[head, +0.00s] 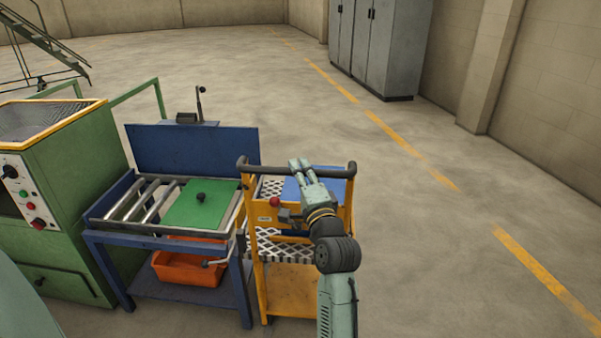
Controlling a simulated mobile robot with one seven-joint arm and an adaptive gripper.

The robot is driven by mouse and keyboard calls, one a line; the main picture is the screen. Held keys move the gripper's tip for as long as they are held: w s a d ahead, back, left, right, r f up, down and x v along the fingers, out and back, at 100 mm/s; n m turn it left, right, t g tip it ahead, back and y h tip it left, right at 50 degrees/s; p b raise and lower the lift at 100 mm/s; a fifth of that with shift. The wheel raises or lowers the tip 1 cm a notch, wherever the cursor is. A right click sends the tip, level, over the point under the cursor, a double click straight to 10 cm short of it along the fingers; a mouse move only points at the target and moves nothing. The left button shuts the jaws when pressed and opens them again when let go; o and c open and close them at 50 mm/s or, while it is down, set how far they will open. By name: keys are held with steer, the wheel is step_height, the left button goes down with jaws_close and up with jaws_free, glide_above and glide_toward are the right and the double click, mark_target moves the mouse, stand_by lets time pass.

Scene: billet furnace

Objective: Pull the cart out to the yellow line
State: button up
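The cart (292,286) is yellow-orange with shelves, a mesh panel, a blue top piece (332,186) and a dark handle bar (340,172). It stands close against the right side of the blue roller table. My gripper (299,164) is over the cart's top, near the handle bar; its two fingers point away from me. I cannot tell whether it touches the bar or how far the fingers are apart. A red knob (275,202) shows left of my gripper. The yellow line (545,272) is a broken stripe on the floor to the right, apart from the cart. My arm hides part of the cart's right side.
The blue roller table (243,290) carries a green plate (203,206) with a black knob; an orange bin (190,268) sits below. A green machine (70,185) stands left. Grey cabinets (378,45) stand at the back. Floor between cart and line is clear.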

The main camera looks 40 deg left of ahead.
jaws_close()
steer(key=shift+f, duration=0.1)
stand_by(0.5)
